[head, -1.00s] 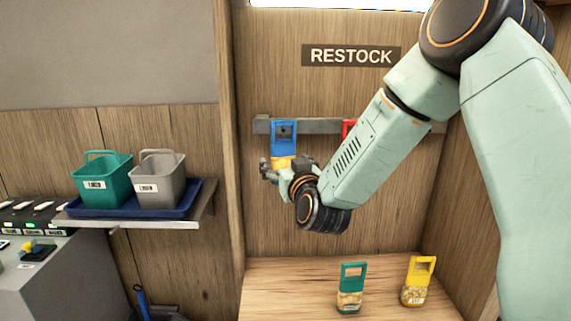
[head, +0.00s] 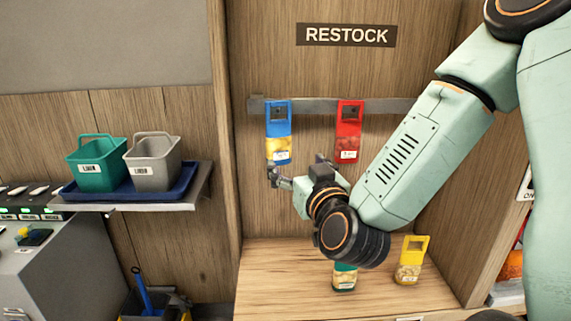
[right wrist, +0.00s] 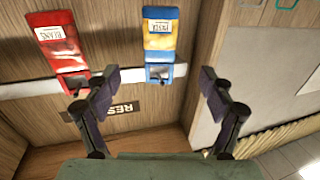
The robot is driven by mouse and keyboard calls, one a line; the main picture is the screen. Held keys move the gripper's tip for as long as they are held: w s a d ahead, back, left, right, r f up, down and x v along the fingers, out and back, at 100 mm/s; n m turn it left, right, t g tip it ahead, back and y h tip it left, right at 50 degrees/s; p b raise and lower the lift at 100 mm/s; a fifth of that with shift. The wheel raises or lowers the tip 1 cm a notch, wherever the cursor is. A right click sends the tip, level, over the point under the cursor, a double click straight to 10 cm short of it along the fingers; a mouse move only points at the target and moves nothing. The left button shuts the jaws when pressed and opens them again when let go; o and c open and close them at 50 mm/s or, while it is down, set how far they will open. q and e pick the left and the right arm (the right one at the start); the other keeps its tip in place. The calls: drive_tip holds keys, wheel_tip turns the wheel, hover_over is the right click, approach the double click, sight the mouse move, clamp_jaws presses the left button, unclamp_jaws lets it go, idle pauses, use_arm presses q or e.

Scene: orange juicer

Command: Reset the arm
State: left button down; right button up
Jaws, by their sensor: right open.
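My right gripper (head: 297,172) is open and empty in front of the restock niche, just below the hanging packs. It also shows in the right wrist view (right wrist: 155,95), with its two fingers spread wide. A blue pack (head: 278,120) and a red pack (head: 348,130) hang on the grey rail. In the right wrist view, the blue pack (right wrist: 160,35) and the red pack (right wrist: 60,45) appear beyond the fingers, not touched. My left gripper is not in view.
A yellow-topped pack (head: 412,258) and a teal-topped pack (head: 344,277), partly hidden by my arm, stand on the wooden shelf (head: 275,285). At left, a teal bin (head: 95,165) and a grey bin (head: 152,160) stand on a blue tray (head: 185,184). The grey rail (head: 400,106) runs behind.

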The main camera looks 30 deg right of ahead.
sight(280, 141)
idle(0.3)
drive_tip(key=x, duration=1.1)
drive_tip(key=shift+w+d, duration=0.1)
drive_tip(key=shift+w, duration=0.15)
drive_tip(key=shift+w+r, duration=0.15)
drive_tip(key=shift+s+r, duration=0.1)
drive_tip(key=shift+s, duration=0.1)
drive_tip(key=shift+s, duration=0.1)
